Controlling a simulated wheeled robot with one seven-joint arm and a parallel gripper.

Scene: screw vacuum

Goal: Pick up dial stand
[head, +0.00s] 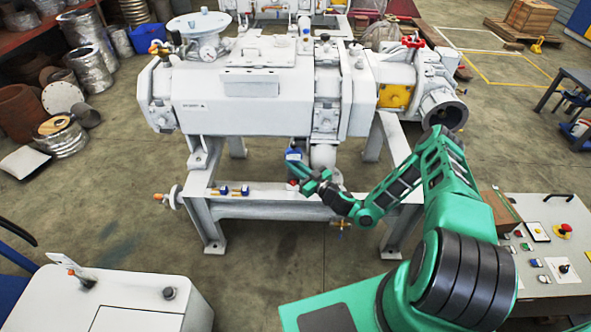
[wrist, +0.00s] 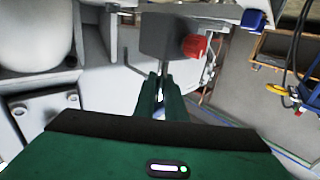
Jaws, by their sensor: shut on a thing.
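My gripper (wrist: 163,88) is shut on a thin post below a dark grey block (wrist: 166,36) with a red knob (wrist: 195,46) in the wrist view. I take this block and post to be the dial stand. The block is beyond the fingertips, in front of pale machine surfaces. In the head view my gripper (head: 306,173) is at the front of the white machine's frame, below the machine body. A small red spot (head: 291,185) shows beside the fingers there. Most of the stand is too small to make out in that view, and I cannot tell whether it touches the frame.
The white vacuum machine (head: 245,115) stands on a grey frame (head: 260,209) with small blue-handled fittings along its front beam. A control panel (head: 548,235) is at right and a white cabinet (head: 135,297) at lower left. Open floor (head: 110,215) lies left of the frame.

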